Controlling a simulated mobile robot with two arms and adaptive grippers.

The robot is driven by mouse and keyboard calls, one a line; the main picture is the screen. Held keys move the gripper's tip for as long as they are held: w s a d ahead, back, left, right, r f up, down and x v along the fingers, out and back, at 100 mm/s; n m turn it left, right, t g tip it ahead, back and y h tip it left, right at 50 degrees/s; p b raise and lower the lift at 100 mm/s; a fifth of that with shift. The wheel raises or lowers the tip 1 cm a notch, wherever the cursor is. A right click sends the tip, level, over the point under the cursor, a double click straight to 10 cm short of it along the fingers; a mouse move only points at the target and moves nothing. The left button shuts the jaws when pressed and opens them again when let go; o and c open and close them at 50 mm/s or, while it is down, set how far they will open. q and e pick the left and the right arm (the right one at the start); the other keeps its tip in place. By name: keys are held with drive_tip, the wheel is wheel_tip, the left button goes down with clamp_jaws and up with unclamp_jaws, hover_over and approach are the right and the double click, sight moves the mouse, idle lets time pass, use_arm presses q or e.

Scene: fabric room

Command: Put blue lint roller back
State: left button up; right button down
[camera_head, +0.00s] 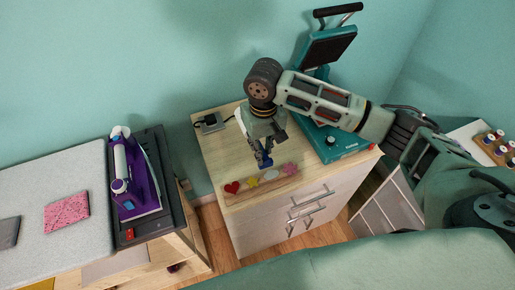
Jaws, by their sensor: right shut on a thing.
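My right gripper (264,161) points down over the light wooden top of a small cabinet (218,155). It is shut on a small dark blue thing, which looks like part of the blue lint roller (266,154). Most of the roller is hidden by the gripper, so its tilt and whether it touches the cabinet top cannot be told. Just in front of the gripper is a wooden strip (262,191) with a red heart, a yellow flower, a pale round shape and a pink flower. My left gripper is not in view.
A teal heat press (340,148) stands on the cabinet's right, its upper plate raised near my right arm. A small dark device (211,122) lies at the back left. A purple iron (137,180) stands on the ironing table at left. Thread spools (496,143) are at far right.

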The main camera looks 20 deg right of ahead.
drive_tip(key=w, duration=0.1)
drive_tip(key=w+f, duration=0.1)
drive_tip(key=w, duration=0.1)
drive_tip(key=shift+a+f, duration=0.15)
drive_tip(key=shift+f, duration=0.15)
wheel_tip(320, 180, down, 4)
drive_tip(key=shift+r+p, duration=0.15)
drive_tip(key=shift+p, duration=0.45)
drive_tip(key=shift+f, duration=0.2)
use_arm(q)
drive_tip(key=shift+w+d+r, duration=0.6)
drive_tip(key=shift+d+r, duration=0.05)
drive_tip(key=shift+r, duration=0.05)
use_arm(e)
drive_tip(key=shift+f, duration=0.55)
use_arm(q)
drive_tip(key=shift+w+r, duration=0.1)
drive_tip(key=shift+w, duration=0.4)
use_arm(e)
drive_tip(key=c, duration=1.6)
unclamp_jaws()
